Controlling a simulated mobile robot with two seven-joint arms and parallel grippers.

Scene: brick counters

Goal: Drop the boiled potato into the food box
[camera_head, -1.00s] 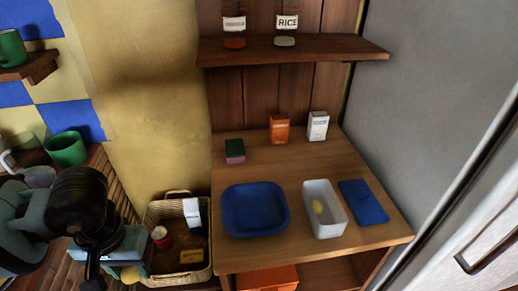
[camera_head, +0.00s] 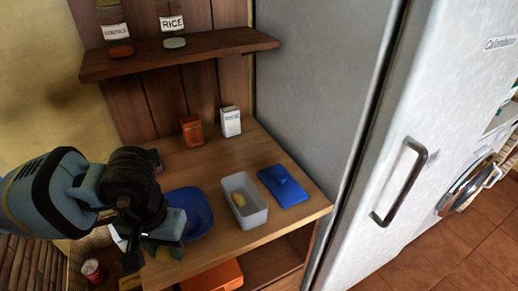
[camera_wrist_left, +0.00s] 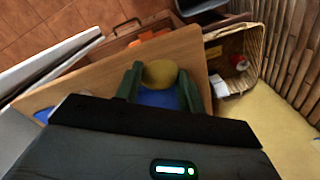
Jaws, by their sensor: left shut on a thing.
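My left gripper (camera_head: 155,248) is shut on the yellow-brown boiled potato (camera_wrist_left: 160,73), which sits between its two green fingers in the left wrist view. In the head view the potato is mostly hidden by the gripper. The gripper is at the table's left front, in front of and partly covering the blue tray (camera_head: 190,205). The food box (camera_head: 256,218) is a white open container to the right of the gripper, with a yellow item (camera_head: 239,199) inside. The blue lid (camera_head: 283,186) lies flat to the right of the box. My right gripper is not in view.
An orange carton (camera_head: 192,132) and a white carton (camera_head: 230,121) stand at the back of the table. A shelf (camera_head: 180,55) with jars is above. A tall fridge (camera_head: 420,110) stands at right. A wicker basket (camera_wrist_left: 247,40) shows in the wrist view.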

